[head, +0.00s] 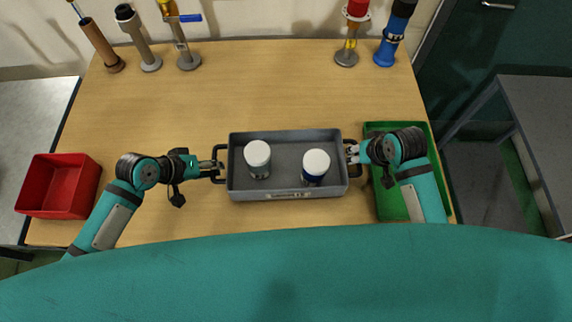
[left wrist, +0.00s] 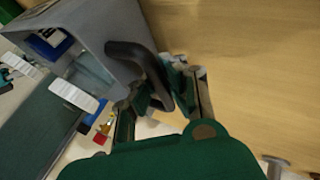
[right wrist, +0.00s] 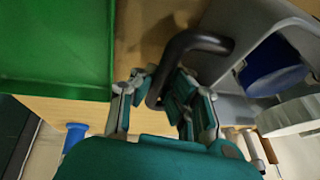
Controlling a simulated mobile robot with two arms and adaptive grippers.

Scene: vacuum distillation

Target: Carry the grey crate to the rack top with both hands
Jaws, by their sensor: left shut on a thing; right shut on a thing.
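The grey crate (head: 287,197) is in the middle of the wooden table in the head view, with a black handle at each end. Two white-lidded jars (head: 257,155) (head: 315,165) stand inside it; the right one has a blue band. My left gripper (head: 217,168) is shut on the crate's left handle, which shows between the fingers in the left wrist view (left wrist: 140,65). My right gripper (head: 352,153) is shut on the right handle, also seen in the right wrist view (right wrist: 180,60). I cannot tell whether the crate's base touches the table. The rack top is not identifiable.
A red bin (head: 60,186) sits at the table's left edge. A green tray (head: 392,206) lies at the right, partly under my right arm. Several upright fittings stand along the back edge. A grey table (head: 540,110) stands at the far right. The table behind the crate is clear.

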